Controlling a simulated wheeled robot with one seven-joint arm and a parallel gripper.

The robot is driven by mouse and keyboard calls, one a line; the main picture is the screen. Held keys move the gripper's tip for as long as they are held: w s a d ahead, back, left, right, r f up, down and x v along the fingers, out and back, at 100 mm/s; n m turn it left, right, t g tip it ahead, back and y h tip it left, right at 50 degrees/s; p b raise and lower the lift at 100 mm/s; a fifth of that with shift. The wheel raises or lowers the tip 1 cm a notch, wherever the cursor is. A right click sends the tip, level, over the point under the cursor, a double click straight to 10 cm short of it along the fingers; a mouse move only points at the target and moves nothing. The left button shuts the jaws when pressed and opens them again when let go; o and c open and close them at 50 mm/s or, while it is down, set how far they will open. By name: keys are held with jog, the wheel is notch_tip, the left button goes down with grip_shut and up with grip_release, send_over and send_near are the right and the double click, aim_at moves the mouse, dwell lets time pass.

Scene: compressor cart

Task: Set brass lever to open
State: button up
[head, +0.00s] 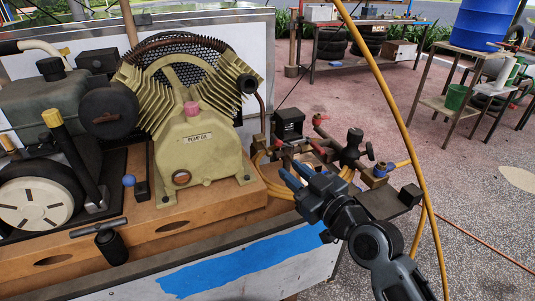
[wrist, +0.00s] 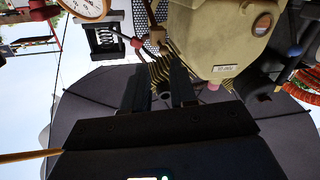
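My gripper (head: 296,174) has blue-tipped fingers in the head view, in front of the cluster and right of the pump. In the wrist view its dark fingers (wrist: 160,82) stand apart with nothing visible between them. A red-ended handle (wrist: 137,42) shows beyond them. Part of the cluster is hidden behind my gripper.
The olive compressor pump (head: 195,140) stands on an orange-brown base (head: 225,205). A yellow hose (head: 395,95) hangs close to my arm on the right. A T-handled part (head: 108,240) is at front left. Open paved floor (head: 470,220) lies right.

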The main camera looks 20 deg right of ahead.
aim_at(270, 153)
jog(key=shift+w+a+r, duration=0.1)
jog(key=shift+w+a, duration=0.25)
jog(key=shift+w, duration=1.1)
jog(key=shift+w+a, duration=0.35)
jog(key=shift+w, duration=1.05)
jog(key=shift+w+a+r, duration=0.1)
jog(key=shift+w+a, duration=0.25)
jog(key=shift+w, duration=1.1)
grip_shut()
